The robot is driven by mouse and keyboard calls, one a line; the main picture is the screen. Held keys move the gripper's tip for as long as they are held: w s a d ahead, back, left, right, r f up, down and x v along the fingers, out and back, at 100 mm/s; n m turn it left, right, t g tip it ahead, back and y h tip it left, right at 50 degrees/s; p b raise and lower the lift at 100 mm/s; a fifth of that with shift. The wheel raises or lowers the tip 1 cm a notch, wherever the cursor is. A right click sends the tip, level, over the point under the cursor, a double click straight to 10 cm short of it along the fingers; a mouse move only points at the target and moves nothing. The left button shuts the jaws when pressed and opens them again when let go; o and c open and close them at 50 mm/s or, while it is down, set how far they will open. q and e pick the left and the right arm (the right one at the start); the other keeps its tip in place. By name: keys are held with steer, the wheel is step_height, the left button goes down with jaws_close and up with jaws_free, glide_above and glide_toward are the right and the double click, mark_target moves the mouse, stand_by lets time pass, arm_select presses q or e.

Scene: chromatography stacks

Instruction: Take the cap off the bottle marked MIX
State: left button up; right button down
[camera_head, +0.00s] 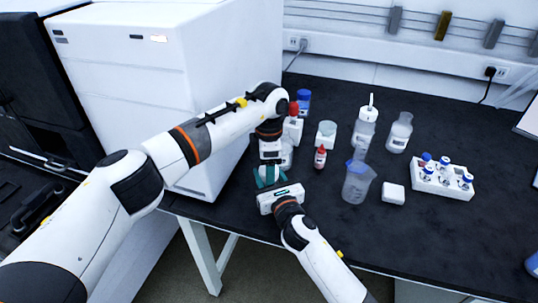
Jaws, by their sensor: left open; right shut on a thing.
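No label can be read, so I cannot tell which bottle is marked MIX. My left gripper (269,180) reaches down at the table's front edge, its teal fingers apart. My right gripper (280,190) comes up from below, directly in front of the left one. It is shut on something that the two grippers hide. A clear bottle (287,156) is partly hidden behind the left gripper. A red-capped bottle (294,127), a blue-capped bottle (304,101) and a small red bottle (320,157) stand behind and to the right.
An open jar (326,134), a wash bottle (365,128), a flask (399,134), a beaker (357,184) and a white block (393,193) stand to the right. A vial rack (442,182) is farther right. A large white instrument (180,70) fills the left. The dark table's (440,240) front right is mostly clear.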

arm_select(q)
steer(key=shift+f, duration=0.3)
steer(key=c, duration=1)
steer(key=n, duration=0.4)
steer(key=shift+a, duration=0.1)
arm_select(e)
steer(key=shift+d, duration=0.15)
arm_select(q)
steer(key=o, duration=1.1)
